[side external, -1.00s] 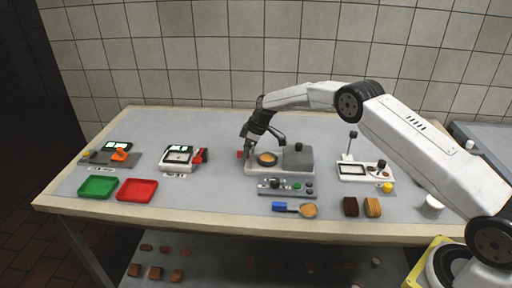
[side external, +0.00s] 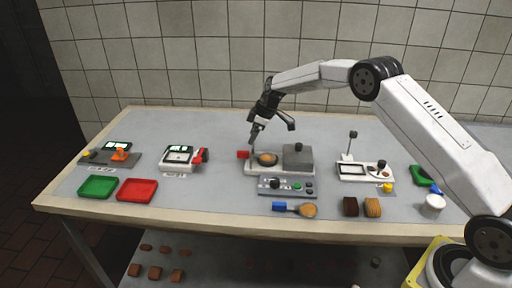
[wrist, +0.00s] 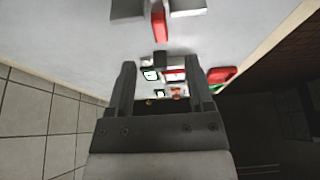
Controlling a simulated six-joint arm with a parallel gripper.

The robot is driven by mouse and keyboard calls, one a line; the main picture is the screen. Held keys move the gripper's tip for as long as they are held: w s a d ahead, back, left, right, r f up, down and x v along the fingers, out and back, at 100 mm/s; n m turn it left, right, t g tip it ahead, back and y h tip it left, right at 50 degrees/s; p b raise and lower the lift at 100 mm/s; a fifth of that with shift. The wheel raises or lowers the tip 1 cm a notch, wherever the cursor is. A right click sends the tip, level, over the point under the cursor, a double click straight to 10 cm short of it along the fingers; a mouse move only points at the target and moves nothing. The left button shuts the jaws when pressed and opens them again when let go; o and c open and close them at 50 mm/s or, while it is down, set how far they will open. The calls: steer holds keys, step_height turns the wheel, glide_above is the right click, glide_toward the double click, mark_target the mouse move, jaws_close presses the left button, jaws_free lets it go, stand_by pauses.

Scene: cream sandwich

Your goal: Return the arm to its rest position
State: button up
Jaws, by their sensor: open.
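My gripper (side external: 271,128) is open and empty in the side external view. It hangs above the grey machine (side external: 260,168) with the round brown-filled pan, clear of it. In the wrist view my gripper's two fingers (wrist: 160,85) stand apart with nothing between them. The red handle (side external: 243,155) of the pan machine shows just left of my gripper, and a red part also shows at the top of the wrist view (wrist: 159,28).
A control panel (side external: 287,187) and a blue-handled spoon (side external: 294,209) lie in front of the machine. A green tray (side external: 98,186) and a red tray (side external: 137,189) sit at left. A device with a lever (side external: 362,171) stands at right. The table's back middle is clear.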

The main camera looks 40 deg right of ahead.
stand_by(0.3)
steer(key=s+a+r+m+h, duration=0.1)
steer(key=s+m, duration=0.3)
steer(key=s, duration=1.4)
steer(key=s+a+r+m+h, duration=0.2)
steer(key=s+m, duration=0.3)
steer(key=s, duration=1.3)
steer(key=shift+s+a+r+g, duration=0.35)
steer(key=shift+a+r, duration=0.1)
steer(key=shift+a, duration=0.45)
